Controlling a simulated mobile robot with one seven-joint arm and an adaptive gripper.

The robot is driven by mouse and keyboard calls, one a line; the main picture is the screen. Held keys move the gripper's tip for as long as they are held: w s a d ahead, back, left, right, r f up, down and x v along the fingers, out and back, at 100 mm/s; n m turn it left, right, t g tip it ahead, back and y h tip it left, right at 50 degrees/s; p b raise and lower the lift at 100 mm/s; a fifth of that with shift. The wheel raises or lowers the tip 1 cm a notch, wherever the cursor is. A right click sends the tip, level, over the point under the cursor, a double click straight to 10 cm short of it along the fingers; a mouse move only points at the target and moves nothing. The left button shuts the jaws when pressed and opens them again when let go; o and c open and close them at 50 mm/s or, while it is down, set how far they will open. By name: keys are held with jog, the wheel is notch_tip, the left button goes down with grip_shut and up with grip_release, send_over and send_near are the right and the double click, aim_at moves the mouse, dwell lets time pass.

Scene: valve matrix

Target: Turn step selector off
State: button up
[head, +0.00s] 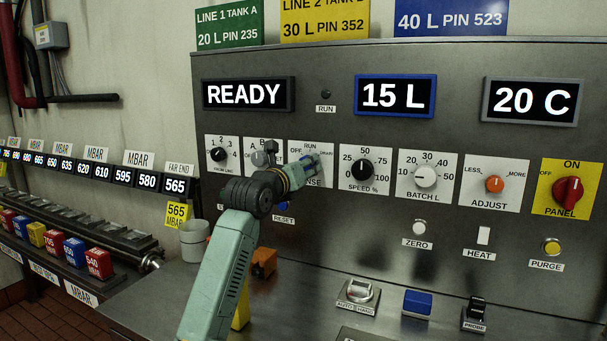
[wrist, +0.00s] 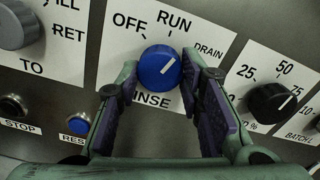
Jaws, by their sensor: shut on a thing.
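The step selector is a round blue knob (wrist: 160,67) on a white plate marked OFF, RUN, DRAIN and a partly covered RINSE. OFF is at the plate's upper left. My gripper (wrist: 158,64) has a finger on each side of the knob and is shut on it. In the head view my gripper (head: 306,168) reaches the panel from below left and covers much of the selector plate (head: 325,148), so the knob is mostly hidden there.
A black speed dial (wrist: 272,103) is close on the right and a grey knob (wrist: 15,25) on the left. A blue reset button (wrist: 78,124) sits below left. The display (head: 248,94) above reads READY. A grey mug (head: 195,240) stands left of my arm.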

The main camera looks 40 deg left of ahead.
jog(key=shift+d+r+n+p, duration=0.1)
jog(key=shift+n+p, duration=0.75)
jog(key=shift+n, duration=2.6)
jog(key=shift+r+n+p, duration=0.1)
jog(key=shift+n+p, duration=0.75)
jog(key=shift+n, duration=2.6)
jog(key=o, duration=1.2)
jog(key=shift+f, duration=0.1)
jog(key=shift+c, duration=0.2)
jog(key=v, duration=1.2)
